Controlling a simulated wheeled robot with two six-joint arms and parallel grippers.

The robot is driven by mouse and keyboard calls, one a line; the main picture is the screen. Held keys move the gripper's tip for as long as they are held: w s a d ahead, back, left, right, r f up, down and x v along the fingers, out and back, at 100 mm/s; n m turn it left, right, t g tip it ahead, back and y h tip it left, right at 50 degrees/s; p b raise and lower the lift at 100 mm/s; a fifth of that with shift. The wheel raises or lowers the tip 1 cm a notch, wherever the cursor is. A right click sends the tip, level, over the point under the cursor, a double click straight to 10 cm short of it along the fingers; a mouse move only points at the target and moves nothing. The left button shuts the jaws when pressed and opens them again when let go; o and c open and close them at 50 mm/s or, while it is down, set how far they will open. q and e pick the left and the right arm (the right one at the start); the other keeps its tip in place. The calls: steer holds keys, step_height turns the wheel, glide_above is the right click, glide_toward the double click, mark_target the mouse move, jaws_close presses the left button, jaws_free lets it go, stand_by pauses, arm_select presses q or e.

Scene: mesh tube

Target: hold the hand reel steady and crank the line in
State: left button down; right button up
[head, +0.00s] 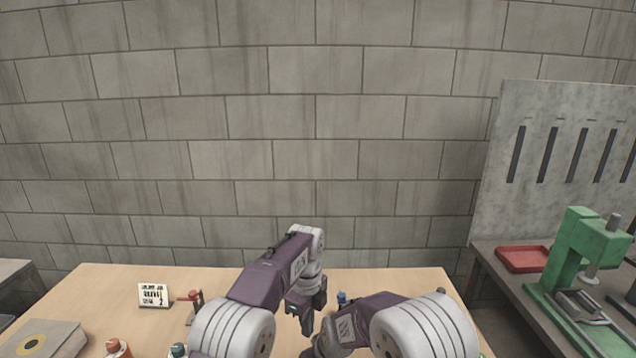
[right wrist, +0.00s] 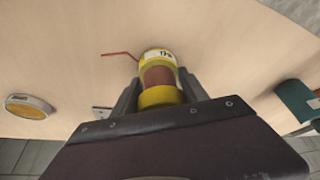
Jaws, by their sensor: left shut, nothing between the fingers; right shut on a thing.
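The hand reel (right wrist: 158,77) shows in the right wrist view as a yellow spool with a brown-red wound middle and a white label. A thin red piece (right wrist: 120,54) sticks out from it to the left; I cannot tell whether it is line or crank. My right gripper (right wrist: 158,92) is shut on the reel, one grey finger on each side. In the head view the reel and the right fingertips are hidden behind my arms. My left gripper (head: 304,308) points down over the table, shut and empty; its fingertips show only partly.
The wooden table (head: 105,285) carries a printed card (head: 153,295), a red-topped item (head: 190,297), an orange-capped bottle (head: 117,348) and a small blue item (head: 342,297). A green press (head: 580,260) stands right.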

arm_select(q)
step_height(320, 180, up, 6)
steer(key=shift+w+a, duration=0.25)
steer(key=shift+w, duration=0.05)
stand_by(0.3)
steer(key=s+a+r, duration=0.1)
steer(key=s+a, duration=0.2)
steer(key=s, duration=0.1)
step_height(320, 180, down, 7)
steer(key=shift+w+d, duration=0.25)
steer(key=shift+d, duration=0.05)
stand_by(0.6)
steer(key=shift+d, duration=0.6)
stand_by(0.7)
